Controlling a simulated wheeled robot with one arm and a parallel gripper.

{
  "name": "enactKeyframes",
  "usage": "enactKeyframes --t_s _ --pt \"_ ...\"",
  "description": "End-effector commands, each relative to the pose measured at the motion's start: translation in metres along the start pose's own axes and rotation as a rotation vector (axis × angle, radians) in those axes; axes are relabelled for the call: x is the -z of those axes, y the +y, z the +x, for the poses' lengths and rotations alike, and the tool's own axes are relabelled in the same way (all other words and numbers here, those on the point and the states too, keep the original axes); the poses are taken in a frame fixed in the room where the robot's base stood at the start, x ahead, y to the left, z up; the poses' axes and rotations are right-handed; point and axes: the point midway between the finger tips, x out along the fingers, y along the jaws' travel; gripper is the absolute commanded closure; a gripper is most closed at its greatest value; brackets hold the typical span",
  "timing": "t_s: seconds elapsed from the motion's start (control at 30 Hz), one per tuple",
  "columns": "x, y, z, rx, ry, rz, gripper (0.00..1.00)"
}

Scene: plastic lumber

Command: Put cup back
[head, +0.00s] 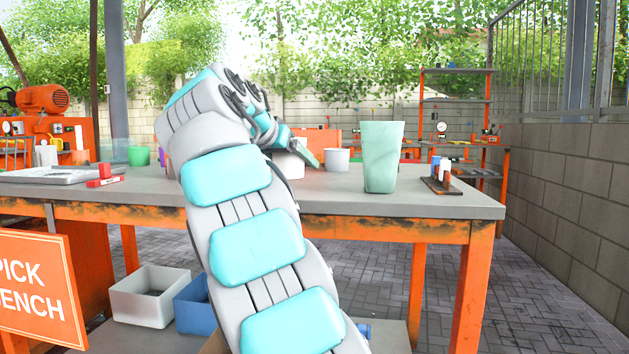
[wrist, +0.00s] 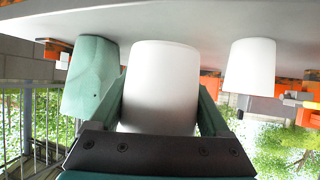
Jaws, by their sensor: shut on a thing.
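My gripper (head: 302,158) is shut on a white cup (wrist: 162,85), with a green finger on each side of it in the wrist view. The wrist view is upside down, with the tabletop along its upper part. In the head view the held cup (head: 289,165) is partly hidden by my arm. The cup is at or close to the tabletop; I cannot tell if it touches. A white-grey cup (head: 336,160) stands just right of my gripper. A tall pale green cup (head: 382,158) stands farther right, and shows in the wrist view (wrist: 90,78).
The orange-framed workbench (head: 440,205) spans the view. Another white cup (wrist: 250,68) stands beside the held one in the wrist view. A small rack (head: 441,184) is near the right edge. A green cup (head: 138,156) and a grey tray (head: 45,175) are at left.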

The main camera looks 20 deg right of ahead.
Motion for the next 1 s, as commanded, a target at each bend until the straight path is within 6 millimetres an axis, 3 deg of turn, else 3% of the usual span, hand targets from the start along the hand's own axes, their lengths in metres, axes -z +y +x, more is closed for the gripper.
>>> enactKeyframes --t_s 0.1,0.6,0.83,1.0 --pt "0.01 -0.003 0.022 -0.001 -0.003 0.0 0.79" --pt "0.046 -0.011 0.098 -0.001 -0.001 -0.002 0.79" --pt "0.047 -0.012 0.111 -0.002 -0.001 -0.001 0.79" --pt "0.037 -0.011 0.116 -0.002 -0.001 -0.001 0.79"
